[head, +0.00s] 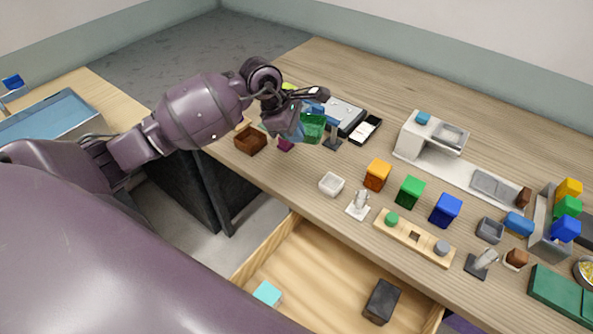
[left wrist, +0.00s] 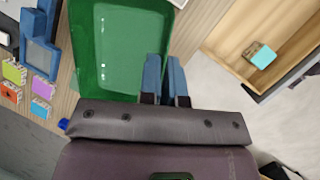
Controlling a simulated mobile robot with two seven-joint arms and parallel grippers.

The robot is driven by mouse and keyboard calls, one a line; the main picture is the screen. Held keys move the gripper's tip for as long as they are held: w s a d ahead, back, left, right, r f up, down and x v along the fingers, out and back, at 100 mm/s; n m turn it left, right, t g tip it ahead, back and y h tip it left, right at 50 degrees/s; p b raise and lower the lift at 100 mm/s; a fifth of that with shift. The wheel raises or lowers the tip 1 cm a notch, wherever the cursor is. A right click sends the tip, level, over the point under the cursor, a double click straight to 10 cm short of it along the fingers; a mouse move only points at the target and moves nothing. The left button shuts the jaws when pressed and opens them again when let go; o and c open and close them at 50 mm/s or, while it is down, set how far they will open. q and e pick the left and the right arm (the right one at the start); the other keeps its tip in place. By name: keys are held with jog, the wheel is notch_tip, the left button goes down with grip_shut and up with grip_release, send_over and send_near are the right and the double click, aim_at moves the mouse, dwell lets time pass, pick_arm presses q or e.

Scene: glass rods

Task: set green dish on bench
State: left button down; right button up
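The green dish (head: 313,128) is a shallow rectangular tray, seen at the bench's far left part in the head view. In the left wrist view the green dish (left wrist: 115,45) fills the upper middle. My left gripper (left wrist: 164,80) has its two blue fingers close together, one on each side of the dish's right rim, and looks shut on it. In the head view the left gripper (head: 298,124) covers part of the dish. The dish looks raised above the wooden bench (head: 330,60). My right gripper is in neither view.
A brown box (head: 250,140), a black-and-white tray (head: 366,129) and a white dish (head: 331,184) are nearby on the bench. Coloured bins (head: 410,191) stand to the right. An open drawer (head: 330,262) juts out in front. The bench's back strip is clear.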

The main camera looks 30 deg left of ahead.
aim_at(301, 181)
pick_arm(q)
notch_tip(301, 181, down, 14)
jog(key=shift+f+p, duration=0.15)
jog(key=shift+p, duration=0.25)
dwell(0.3)
jog(key=c, duration=1.8)
grip_release()
jog(key=shift+f, duration=0.15)
jog(key=o, duration=0.5)
jog(key=b+v, duration=0.1)
jog(key=v, duration=1.1)
jog(key=shift+s, duration=0.1)
